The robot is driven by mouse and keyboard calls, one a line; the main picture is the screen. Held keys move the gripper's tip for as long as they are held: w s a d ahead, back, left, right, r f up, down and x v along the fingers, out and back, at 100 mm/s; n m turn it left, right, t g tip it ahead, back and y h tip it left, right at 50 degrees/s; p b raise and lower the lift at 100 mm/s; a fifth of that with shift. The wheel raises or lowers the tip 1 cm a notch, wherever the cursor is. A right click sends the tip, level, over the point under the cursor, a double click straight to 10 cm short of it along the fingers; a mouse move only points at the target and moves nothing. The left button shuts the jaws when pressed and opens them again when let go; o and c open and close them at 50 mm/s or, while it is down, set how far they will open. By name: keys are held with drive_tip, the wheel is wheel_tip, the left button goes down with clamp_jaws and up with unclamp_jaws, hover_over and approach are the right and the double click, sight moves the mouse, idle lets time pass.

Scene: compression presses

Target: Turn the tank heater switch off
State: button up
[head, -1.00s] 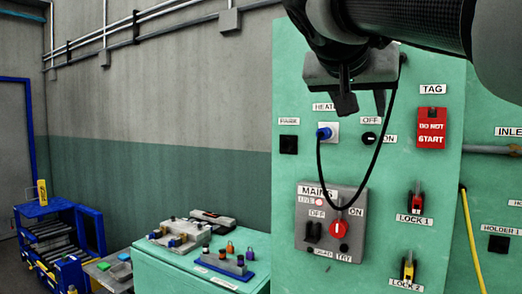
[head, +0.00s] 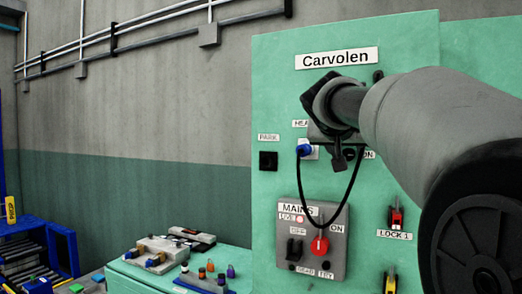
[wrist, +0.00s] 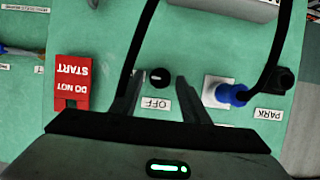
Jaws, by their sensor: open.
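The tank heater switch is a small round black knob (wrist: 159,78) with a pale mark lying roughly level, shown in the upside-down wrist view. Its OFF label (wrist: 156,103) sits beside it. In the head view the knob is mostly hidden behind my gripper, with the ON label (head: 369,155) showing to the right. My gripper (head: 340,160) is in front of the green panel (head: 300,100). In the wrist view my open gripper (wrist: 158,86) has one finger on each side of the knob; I cannot tell whether they touch it.
A blue plug (head: 305,150) with a black cable (head: 325,220) hanging in a loop sits left of my gripper. The mains box (head: 338,262) with its red knob (head: 320,245) is below. A red DO NOT START tag (wrist: 72,82) is near one finger.

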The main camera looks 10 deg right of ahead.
drive_tip(key=shift+w+d, duration=0.1)
drive_tip(key=shift+c, duration=0.5)
clamp_jaws()
drive_tip(key=c, duration=1)
unclamp_jaws()
drive_tip(key=shift+f, duration=0.1)
